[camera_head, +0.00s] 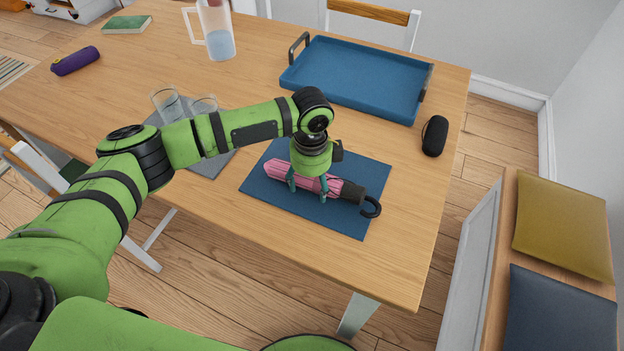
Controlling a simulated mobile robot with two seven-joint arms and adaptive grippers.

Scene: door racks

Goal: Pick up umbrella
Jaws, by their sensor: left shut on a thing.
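A pink folded umbrella (277,171) with a dark handle section and a black hooked end lies on a dark blue mat (338,222) on the wooden table. My left gripper (307,188) points down over the umbrella's middle, with its teal fingers on either side of it, shut on it. The umbrella appears to lie at mat level; I cannot tell whether it is lifted at all. Part of its pink body is hidden behind the fingers. My right gripper is not in view.
A blue tray (355,82) with handles stands behind the mat, and a black speaker-like cylinder (435,136) is at the right. Glasses (168,104) stand on a grey mat (211,163) behind my forearm. A pitcher (219,38) is farther back. The table's front right is clear.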

